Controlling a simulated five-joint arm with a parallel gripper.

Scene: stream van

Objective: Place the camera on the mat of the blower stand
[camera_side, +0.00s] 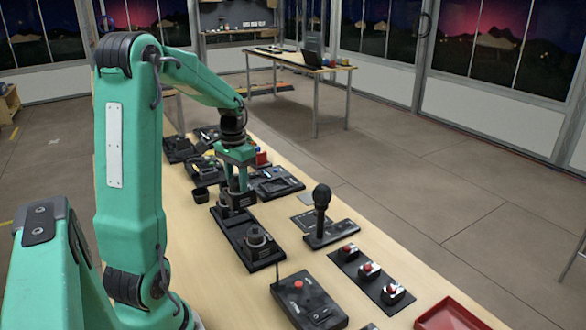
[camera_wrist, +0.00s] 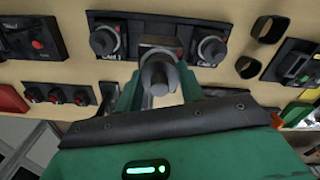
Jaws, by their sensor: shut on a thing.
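My gripper (camera_wrist: 158,92) is shut on a dark camera (camera_wrist: 158,68) with a grey round barrel, between its two green fingers. In the side view my gripper (camera_side: 238,190) points down with the camera at its tips, at the far end of a long black base (camera_side: 236,246). In the wrist view the camera overlaps the middle of this base, between two round lens-like parts (camera_wrist: 104,40) (camera_wrist: 210,48). I cannot tell whether it touches the base. I cannot make out for certain which piece is the blower stand or its mat.
A microphone (camera_side: 321,203) stands upright right of the base. A black cup (camera_side: 200,194) and more black devices (camera_side: 275,183) crowd the far end.

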